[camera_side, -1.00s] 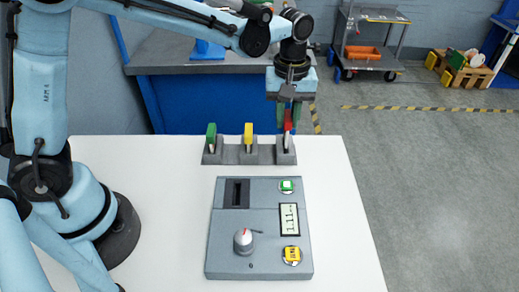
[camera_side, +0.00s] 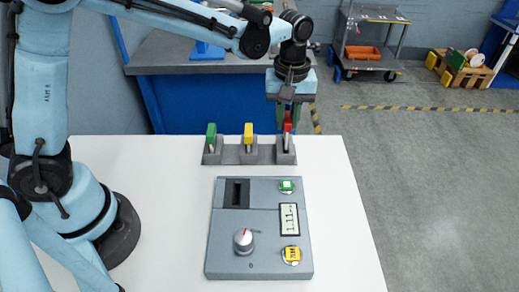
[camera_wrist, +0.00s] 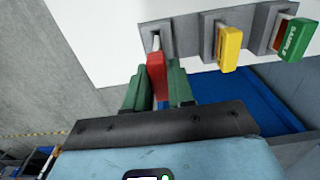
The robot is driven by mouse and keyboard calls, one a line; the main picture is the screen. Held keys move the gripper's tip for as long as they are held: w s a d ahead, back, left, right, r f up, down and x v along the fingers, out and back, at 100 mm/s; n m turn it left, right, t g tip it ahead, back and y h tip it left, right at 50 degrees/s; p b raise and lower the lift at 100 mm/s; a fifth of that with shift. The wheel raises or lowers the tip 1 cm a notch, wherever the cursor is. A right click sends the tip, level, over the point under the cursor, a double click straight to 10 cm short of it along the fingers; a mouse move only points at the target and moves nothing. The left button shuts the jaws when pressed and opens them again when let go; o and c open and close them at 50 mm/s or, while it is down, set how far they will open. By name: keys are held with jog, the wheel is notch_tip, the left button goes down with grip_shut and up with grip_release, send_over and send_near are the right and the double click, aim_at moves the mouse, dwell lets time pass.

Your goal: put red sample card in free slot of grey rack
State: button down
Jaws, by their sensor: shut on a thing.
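The red sample card (camera_side: 288,121) stands upright at the right-hand slot of the grey rack (camera_side: 232,157), its lower end at the slot. My gripper (camera_side: 286,126) is shut on its red upper part from above. In the wrist view, the red card (camera_wrist: 157,78) sits between the green fingers of my gripper (camera_wrist: 157,80), and its pale lower part reaches the slot of the rack (camera_wrist: 154,28). How deep it sits is hard to tell. A yellow card (camera_side: 248,132) stands in the middle slot and a green card (camera_side: 211,134) in the left slot.
A grey device (camera_side: 228,262) with a knob, a display, a dark slot and two buttons lies in front of the rack on the white table (camera_side: 160,185). The table is clear around it. A blue bench (camera_side: 195,100) stands behind the table.

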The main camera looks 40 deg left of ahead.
jog(key=shift+f, duration=1.75)
dwell(0.8)
jog(key=c, duration=0.9)
grip_release()
jog(key=shift+o, duration=0.5)
jog(key=shift+o, duration=1.2)
jog(key=shift+r, duration=3.95)
